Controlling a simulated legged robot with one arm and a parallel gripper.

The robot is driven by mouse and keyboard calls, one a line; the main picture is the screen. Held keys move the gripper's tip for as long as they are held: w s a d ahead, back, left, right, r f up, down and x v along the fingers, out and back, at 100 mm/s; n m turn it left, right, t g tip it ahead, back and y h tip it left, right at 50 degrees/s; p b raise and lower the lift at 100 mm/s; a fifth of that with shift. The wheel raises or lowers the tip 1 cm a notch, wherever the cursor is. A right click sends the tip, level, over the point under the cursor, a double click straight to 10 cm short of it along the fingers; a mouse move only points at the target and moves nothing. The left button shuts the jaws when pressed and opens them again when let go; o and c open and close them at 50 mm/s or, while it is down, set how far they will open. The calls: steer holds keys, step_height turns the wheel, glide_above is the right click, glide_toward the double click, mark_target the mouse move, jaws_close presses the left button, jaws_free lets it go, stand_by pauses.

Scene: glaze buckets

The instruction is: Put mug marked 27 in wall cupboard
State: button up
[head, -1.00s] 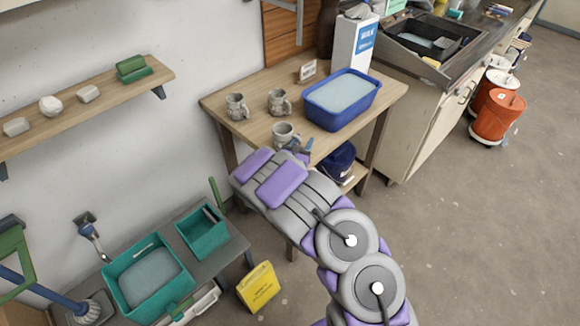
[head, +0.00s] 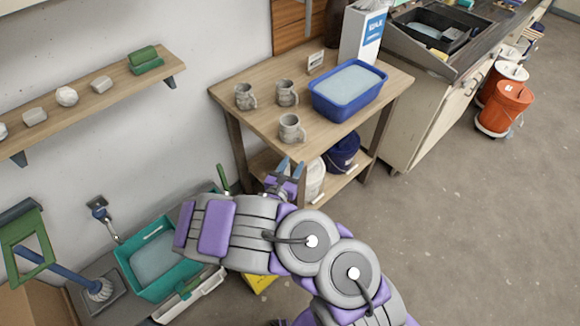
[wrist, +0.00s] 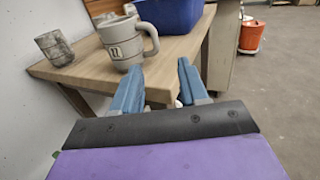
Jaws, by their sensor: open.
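Three grey mugs stand upright on the wooden table: a front mug (head: 291,128), a back-left mug (head: 245,97) and a back-right mug (head: 287,93). In the wrist view the nearest mug (wrist: 121,45) carries a pale label with dark digits, too small to read surely, and its handle points right. My gripper (head: 289,166) is open and empty, just off the table's front edge and below the front mug in the head view. In the wrist view my gripper (wrist: 160,72) has its fingers apart, short of the mug. I cannot make out a wall cupboard.
A blue basin (head: 347,91) stands right of the mugs, with a small sign (head: 315,62) and a white box (head: 362,35) behind. A wall shelf (head: 95,95) holds small items. A teal tub (head: 160,258) is low at left.

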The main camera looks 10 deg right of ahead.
steer(key=shift+s+a, duration=0.3)
steer(key=shift+s, duration=0.3)
